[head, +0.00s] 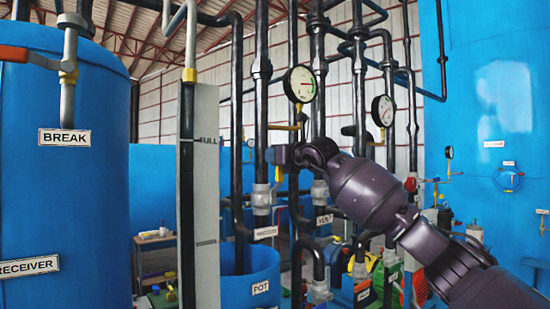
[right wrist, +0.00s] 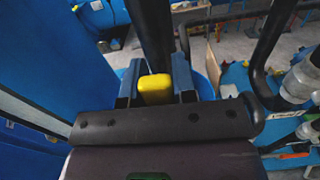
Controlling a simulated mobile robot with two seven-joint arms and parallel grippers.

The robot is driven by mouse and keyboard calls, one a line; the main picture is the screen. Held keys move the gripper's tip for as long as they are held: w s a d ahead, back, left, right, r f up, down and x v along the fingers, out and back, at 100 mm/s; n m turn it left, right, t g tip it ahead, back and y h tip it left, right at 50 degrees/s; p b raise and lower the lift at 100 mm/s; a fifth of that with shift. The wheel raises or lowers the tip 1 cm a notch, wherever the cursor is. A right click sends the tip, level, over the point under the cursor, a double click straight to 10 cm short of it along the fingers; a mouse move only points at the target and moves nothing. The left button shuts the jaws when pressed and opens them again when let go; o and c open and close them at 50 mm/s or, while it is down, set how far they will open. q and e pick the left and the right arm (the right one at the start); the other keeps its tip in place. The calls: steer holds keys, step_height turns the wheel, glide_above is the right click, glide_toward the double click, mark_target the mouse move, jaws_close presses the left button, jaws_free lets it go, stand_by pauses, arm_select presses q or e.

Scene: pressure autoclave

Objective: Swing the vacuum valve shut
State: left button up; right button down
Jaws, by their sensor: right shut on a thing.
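My right gripper (head: 274,155) comes in from the right in the head view, in front of the dark vertical pipes. In the right wrist view its two blue fingers (right wrist: 157,88) are shut on a small yellow handle end (right wrist: 155,89). A grey valve body (head: 262,197) sits on the pipe below the gripper, above a small white label (head: 265,232) too small to read surely. How far the handle is turned cannot be told. My left gripper is not in view.
A gauge (head: 301,84) hangs just above the gripper, and another gauge (head: 383,111) is to its right. Dark pipes crowd this area. A grey level column (head: 207,200) and a blue receiver tank (head: 62,200) stand left. The blue pot (head: 258,272) is below.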

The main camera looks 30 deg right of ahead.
steer(key=w+d+f+m+b, duration=0.1)
steer(key=d+f+m, duration=1.1)
steer(key=m, duration=0.6)
steer(key=shift+d+f, duration=0.15)
steer(key=shift+f, duration=0.4)
steer(key=c, duration=0.9)
jaws_free()
